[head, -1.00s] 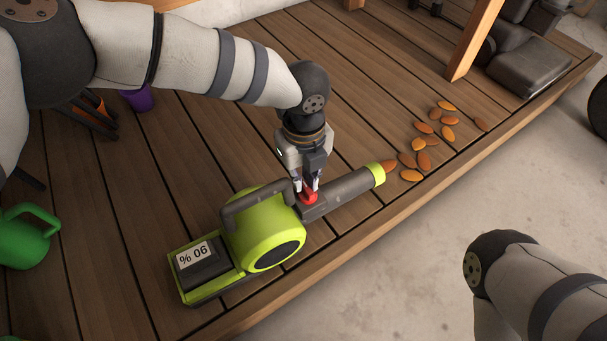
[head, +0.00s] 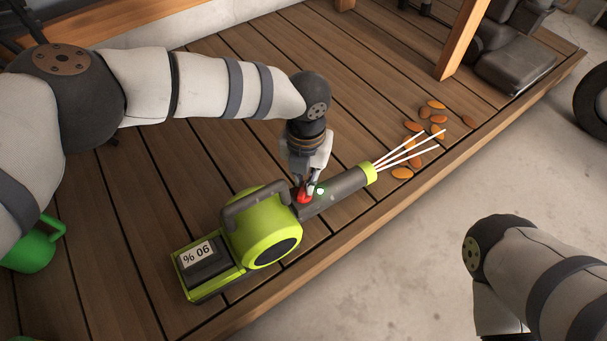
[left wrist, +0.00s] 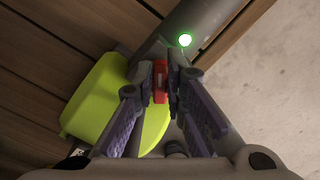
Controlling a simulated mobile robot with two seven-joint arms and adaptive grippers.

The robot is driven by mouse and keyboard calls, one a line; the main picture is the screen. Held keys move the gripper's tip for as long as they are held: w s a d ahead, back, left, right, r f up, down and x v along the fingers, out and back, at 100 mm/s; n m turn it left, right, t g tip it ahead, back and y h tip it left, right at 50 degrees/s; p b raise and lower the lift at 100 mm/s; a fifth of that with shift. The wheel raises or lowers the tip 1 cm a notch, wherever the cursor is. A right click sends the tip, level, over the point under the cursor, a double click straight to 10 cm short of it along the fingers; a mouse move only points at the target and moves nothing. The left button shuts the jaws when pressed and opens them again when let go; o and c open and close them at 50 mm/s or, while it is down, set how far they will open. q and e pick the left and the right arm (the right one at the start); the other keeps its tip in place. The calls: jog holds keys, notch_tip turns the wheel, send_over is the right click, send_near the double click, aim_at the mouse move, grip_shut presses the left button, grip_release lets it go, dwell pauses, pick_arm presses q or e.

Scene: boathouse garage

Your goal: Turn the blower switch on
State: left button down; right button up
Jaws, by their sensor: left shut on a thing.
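The green leaf blower (head: 266,229) lies on the wooden deck, its grey tube pointing to the upper right. Its red switch (head: 304,195) sits at the base of the tube, and also shows in the left wrist view (left wrist: 160,82). My left gripper (head: 308,189) is shut on the red switch from above. A green light (head: 320,191) glows on the tube beside the switch. White streaks (head: 408,150) come out of the nozzle (head: 369,174). My right arm shows at the lower right, but its gripper is out of view.
Several orange-brown leaves (head: 402,173) lie on the deck (head: 345,117) beyond the nozzle. A "90 %" label (head: 197,254) is on the blower's rear. A green watering can (head: 34,250) stands at the left. The deck's front edge borders a concrete floor.

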pick_arm(q)
jog(key=shift+s+d+m, duration=0.1)
jog(key=shift+m, duration=1)
jog(key=c, duration=1.9)
grip_release()
notch_tip(320, 180, up, 12)
